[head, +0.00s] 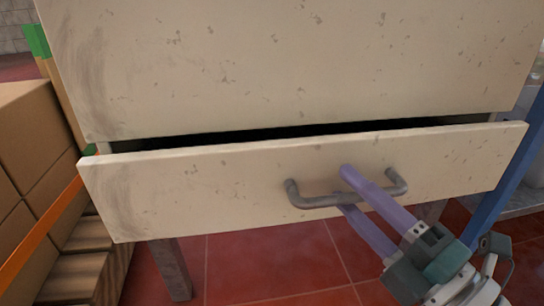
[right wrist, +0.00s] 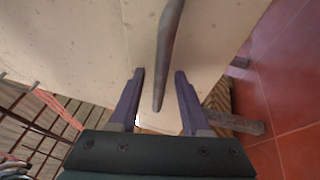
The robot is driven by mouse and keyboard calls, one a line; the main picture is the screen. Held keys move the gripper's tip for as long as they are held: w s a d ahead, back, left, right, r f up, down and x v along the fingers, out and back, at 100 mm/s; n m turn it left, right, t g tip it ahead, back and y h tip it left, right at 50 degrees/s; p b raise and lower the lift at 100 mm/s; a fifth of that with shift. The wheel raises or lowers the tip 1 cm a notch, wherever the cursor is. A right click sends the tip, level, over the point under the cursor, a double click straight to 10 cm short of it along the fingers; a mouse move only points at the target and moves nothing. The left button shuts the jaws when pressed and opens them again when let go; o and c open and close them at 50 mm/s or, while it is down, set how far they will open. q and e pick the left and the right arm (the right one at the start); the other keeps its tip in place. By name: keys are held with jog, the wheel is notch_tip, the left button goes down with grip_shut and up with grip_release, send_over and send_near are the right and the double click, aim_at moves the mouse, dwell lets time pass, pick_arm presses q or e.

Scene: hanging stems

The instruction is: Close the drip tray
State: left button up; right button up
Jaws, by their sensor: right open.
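The drip tray (head: 210,190) is a cream, speckled drawer front. It stands a little open, with a dark gap along its top edge below the cabinet body (head: 290,65). A grey bar handle (head: 312,201) is fixed across its front. My right gripper (head: 345,190) is open at the handle, one purple finger above the bar and one below it. In the right wrist view the handle (right wrist: 167,60) runs between the two spread fingers. I cannot tell whether a finger touches the bar. The tray's inside is hidden in shadow. My left gripper is out of view.
Stacked cardboard boxes (head: 35,140) stand close on the left, by an orange rack bar (head: 40,235) and a wooden pallet (head: 85,260). A blue post (head: 508,180) stands on the right. Red tiled floor (head: 265,260) shows under the cabinet, between its legs.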

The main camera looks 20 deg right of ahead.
jog(key=shift+c, duration=0.3)
grip_shut()
dwell(1.1)
